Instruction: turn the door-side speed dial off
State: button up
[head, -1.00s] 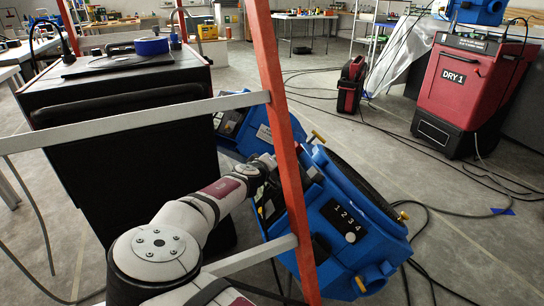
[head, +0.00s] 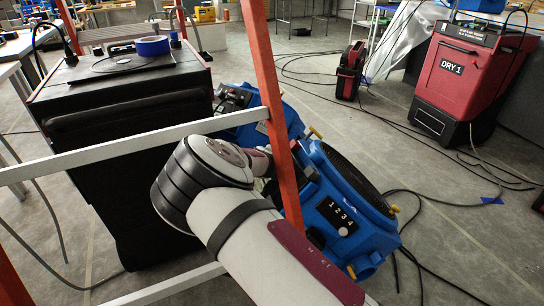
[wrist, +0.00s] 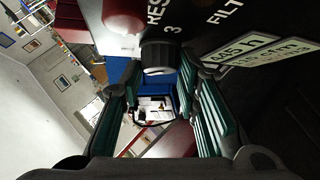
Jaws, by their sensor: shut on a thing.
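In the wrist view, a dark ribbed round dial (wrist: 158,55) sits on a black panel beside a white "3" and partly cut-off lettering. My gripper (wrist: 157,76) has its teal-padded fingers on either side of this dial and is shut on it. The dial's pointer setting cannot be read. In the head view, a blue machine (head: 355,250) carries a black plate marked 1 2 3 4 with a pale knob (head: 343,231). A second blue machine (head: 235,130) stands behind it. My gripper is hidden there behind my arm and the red post. I cannot tell which machine is door-side.
A black cabinet (head: 130,120) is at left. A red DRY 1 unit (head: 460,75) stands at back right. Cables (head: 440,200) cross the floor, which is otherwise fairly open at right.

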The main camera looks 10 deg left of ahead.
jog(key=o, duration=1.2)
jog(key=shift+c, duration=0.2)
jog(key=shift+s, duration=0.1)
jog(key=v, duration=1.2)
